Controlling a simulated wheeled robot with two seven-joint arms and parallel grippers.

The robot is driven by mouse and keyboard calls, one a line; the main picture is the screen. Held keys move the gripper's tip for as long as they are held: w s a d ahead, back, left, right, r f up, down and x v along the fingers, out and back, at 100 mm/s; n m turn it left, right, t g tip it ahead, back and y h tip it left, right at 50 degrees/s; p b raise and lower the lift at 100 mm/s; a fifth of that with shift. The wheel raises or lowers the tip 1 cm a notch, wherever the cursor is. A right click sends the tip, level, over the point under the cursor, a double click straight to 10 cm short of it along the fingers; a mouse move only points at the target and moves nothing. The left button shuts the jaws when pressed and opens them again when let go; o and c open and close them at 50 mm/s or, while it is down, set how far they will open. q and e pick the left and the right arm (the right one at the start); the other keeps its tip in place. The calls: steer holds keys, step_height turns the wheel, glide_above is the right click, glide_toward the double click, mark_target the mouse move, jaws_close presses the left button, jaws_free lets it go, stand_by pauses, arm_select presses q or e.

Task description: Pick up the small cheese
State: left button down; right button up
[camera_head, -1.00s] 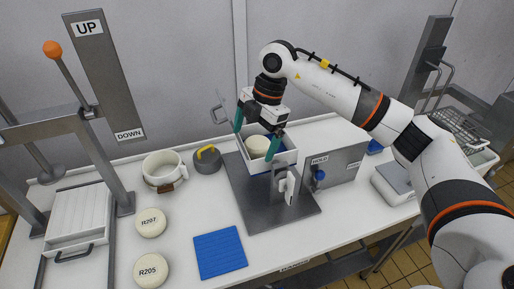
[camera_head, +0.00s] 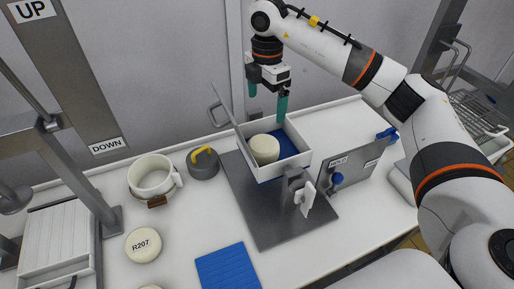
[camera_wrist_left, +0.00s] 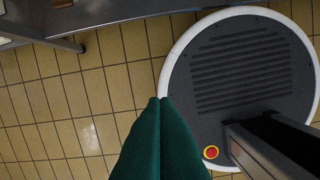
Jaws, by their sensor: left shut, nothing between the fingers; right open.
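A small cream-coloured round cheese (camera_head: 264,149) sits inside a white open-topped box (camera_head: 293,162) with a blue floor, toward its left side. My right gripper (camera_head: 267,101) has its two green fingers apart and empty. It hangs above and behind the cheese, near the box's back edge, and does not touch the cheese. My left gripper is not in the head view. In the left wrist view its green fingers (camera_wrist_left: 159,101) are pressed together over the tiled floor, with nothing between them.
The box stands on a grey metal plate (camera_head: 268,222), with a thin raised panel (camera_head: 229,113) at its left. A white pot (camera_head: 151,178), a grey weight with a yellow handle (camera_head: 203,165), a cheese marked R207 (camera_head: 143,246) and a blue mat (camera_head: 227,270) lie left of or before it.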

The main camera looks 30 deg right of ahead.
steer(key=b, duration=0.5)
glide_toward(263, 143)
steer(key=shift+s+d, duration=0.1)
steer(key=shift+s, duration=0.2)
arm_select(q)
step_height(263, 143, down, 6)
steer(key=s, duration=0.1)
arm_select(e)
steer(key=shift+f, duration=0.25)
steer(key=shift+w+f, duration=0.1)
steer(key=shift+f, duration=0.1)
step_height(263, 143, down, 6)
steer(key=shift+r+p, duration=0.1)
steer(key=shift+p, duration=1.1)
steer(key=shift+f+p, duration=0.4)
steer(key=shift+f, duration=0.15)
step_height(263, 143, down, 4)
steer(key=shift+w+r+p, duration=0.15)
steer(key=shift+r+p, duration=0.05)
steer(key=shift+p, duration=0.65)
steer(key=shift+f, duration=0.45)
arm_select(q)
steer(key=r, duration=0.5)
steer(key=shift+w, duration=0.25)
arm_select(e)
steer(key=shift+c, duration=0.3)
